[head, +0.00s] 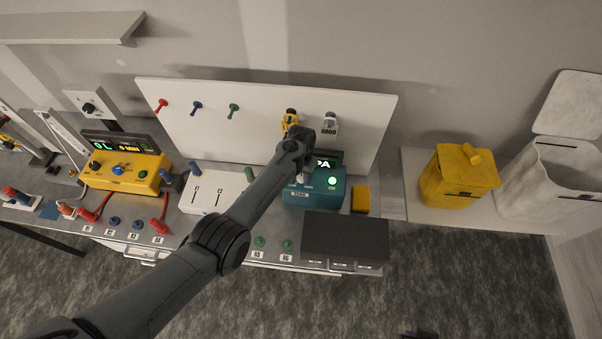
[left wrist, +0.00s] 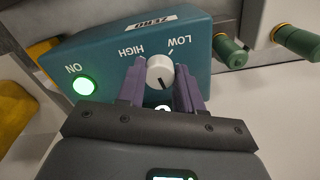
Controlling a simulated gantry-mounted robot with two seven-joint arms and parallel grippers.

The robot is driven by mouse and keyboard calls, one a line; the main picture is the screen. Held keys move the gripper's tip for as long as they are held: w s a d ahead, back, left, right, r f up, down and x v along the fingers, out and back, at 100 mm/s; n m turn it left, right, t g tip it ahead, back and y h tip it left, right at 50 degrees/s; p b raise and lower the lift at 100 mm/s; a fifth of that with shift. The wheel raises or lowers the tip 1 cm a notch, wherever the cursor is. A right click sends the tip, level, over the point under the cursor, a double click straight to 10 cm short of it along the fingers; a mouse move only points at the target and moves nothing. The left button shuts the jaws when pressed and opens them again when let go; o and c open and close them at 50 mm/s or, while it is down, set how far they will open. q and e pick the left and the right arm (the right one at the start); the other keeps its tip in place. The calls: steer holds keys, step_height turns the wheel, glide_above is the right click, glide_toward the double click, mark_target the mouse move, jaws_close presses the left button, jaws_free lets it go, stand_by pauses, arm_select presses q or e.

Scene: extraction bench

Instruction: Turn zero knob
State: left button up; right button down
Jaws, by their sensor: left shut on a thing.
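The teal box (head: 329,198) stands on the bench below the white panel, with a ZERO label and a lit green ON light (left wrist: 84,86). In the left wrist view its white knob (left wrist: 160,70) has a dark pointer line and sits between HIGH and LOW marks. My left gripper (left wrist: 163,85) is shut on this knob, a purple-grey finger on either side. In the head view my left arm (head: 262,195) reaches over the box and hides the knob. A small dark piece at the bottom edge of the head view may be my right gripper; its state is unclear.
A dark drawer box (head: 345,236) stands in front of the teal box. A white box (head: 212,190) and a yellow meter (head: 128,172) stand to the left. The white panel (head: 180,125) rises behind with several hanging tools. A yellow bin (head: 457,180) is at the right.

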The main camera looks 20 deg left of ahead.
arm_select(q)
steer(key=shift+n, duration=1.8)
steer(key=o, duration=1)
steer(key=shift+o, duration=0.2)
steer(key=shift+r, duration=0.1)
